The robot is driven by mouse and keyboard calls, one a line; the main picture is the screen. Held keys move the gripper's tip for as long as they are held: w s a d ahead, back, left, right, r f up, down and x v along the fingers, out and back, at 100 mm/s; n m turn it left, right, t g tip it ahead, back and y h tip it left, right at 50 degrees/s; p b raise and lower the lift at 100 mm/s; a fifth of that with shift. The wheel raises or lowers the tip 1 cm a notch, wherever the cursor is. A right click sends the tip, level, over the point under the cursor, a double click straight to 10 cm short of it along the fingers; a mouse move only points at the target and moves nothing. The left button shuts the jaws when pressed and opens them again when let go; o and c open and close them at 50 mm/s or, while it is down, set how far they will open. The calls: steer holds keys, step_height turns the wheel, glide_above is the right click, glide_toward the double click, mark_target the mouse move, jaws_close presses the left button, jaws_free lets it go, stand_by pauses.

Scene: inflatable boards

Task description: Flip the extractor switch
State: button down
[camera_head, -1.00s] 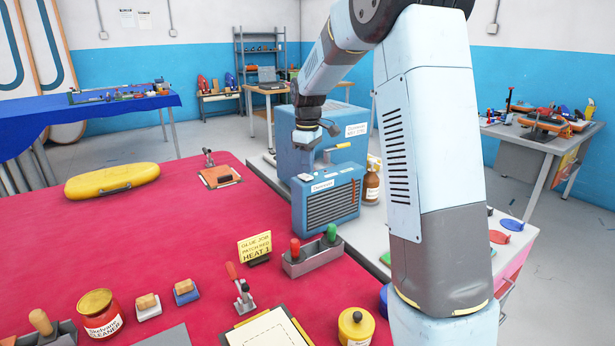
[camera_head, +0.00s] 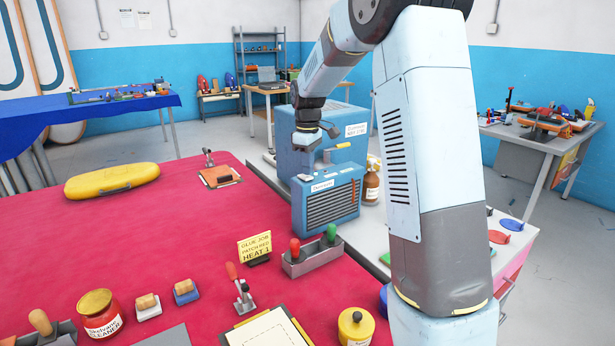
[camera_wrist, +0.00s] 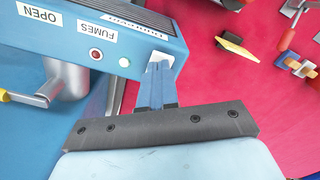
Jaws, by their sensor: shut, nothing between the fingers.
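The extractor is a blue box with a dark slatted front (camera_head: 332,204), standing at the right edge of the red table. Its top panel fills the upper left of the wrist view (camera_wrist: 70,28), with labels reading "FUMES" and "OPEN". The head view shows my gripper above the box's near left corner (camera_head: 306,160).
A yellow-handled lever (camera_wrist: 22,97) sits on a pipe by the extractor. A brown bottle (camera_head: 371,184) stands to its right and a larger blue unit (camera_head: 300,125) behind. A grey tray (camera_head: 314,257) with red and green handles is in front. The red table's middle is clear.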

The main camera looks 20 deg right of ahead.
mark_target(308, 177)
steer(key=shift+f, duration=0.55)
stand_by(0.4)
steer(key=shift+r, duration=3.5)
steer(key=shift+s+r, duration=0.1)
steer(key=s+r+m+t, duration=0.2)
steer(key=s+r+m, duration=0.2)
steer(key=s, duration=1)
steer(key=s+r+m+t, duration=0.2)
steer(key=s+r+m, duration=0.15)
steer(key=s, duration=1.05)
steer(key=s+f+m+t, duration=0.1)
steer(key=s+f+m, duration=0.1)
steer(key=s, duration=0.7)
steer(key=shift+d+f+t, duration=0.3)
steer(key=shift+f, duration=0.3)
